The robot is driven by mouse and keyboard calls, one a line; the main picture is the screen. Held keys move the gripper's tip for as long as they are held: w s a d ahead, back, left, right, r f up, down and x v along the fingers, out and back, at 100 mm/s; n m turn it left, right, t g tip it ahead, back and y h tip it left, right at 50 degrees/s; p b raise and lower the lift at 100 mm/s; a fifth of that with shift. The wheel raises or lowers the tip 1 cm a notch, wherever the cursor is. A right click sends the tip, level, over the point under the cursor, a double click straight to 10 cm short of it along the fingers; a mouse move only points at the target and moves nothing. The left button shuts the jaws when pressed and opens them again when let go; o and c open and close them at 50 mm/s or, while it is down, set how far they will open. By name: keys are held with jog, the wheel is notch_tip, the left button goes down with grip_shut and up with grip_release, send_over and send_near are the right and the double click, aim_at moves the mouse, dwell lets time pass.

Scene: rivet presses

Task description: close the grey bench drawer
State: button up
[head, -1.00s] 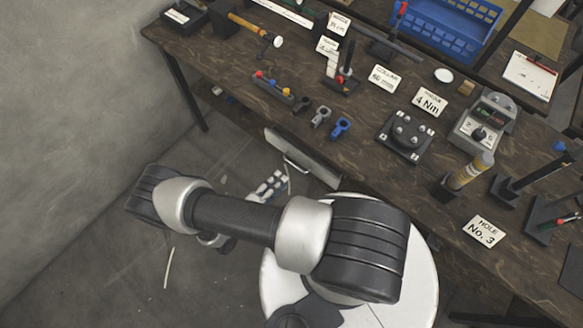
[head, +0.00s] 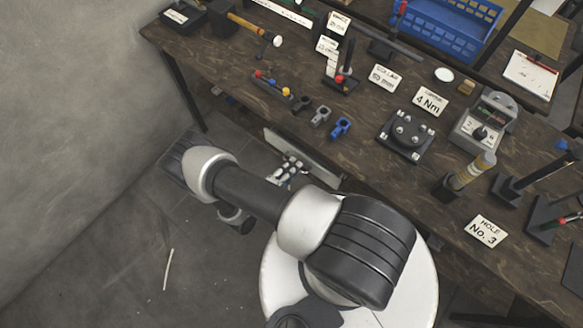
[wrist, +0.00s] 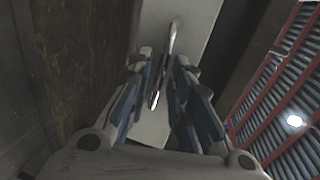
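The grey bench drawer (head: 322,169) shows as a pale front panel below the bench's front edge, standing out a little from it in the head view. My gripper (head: 290,169) is in front of this panel and covers its handle there. In the wrist view the drawer front (wrist: 200,25) fills the top middle, with its metal bar handle (wrist: 173,38) running toward me. My gripper (wrist: 163,65) has its blue-padded fingers apart, one on each side of the handle. I cannot tell whether either finger touches it.
The dark wooden bench top (head: 270,120) above holds clamps, label cards, a bolted plate (head: 405,135) and a blue bin (head: 445,25). A bench leg (head: 185,92) stands to the left. The floor at left is clear apart from a thin pale strip (head: 168,270).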

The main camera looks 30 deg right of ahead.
grip_shut()
dwell(0.4)
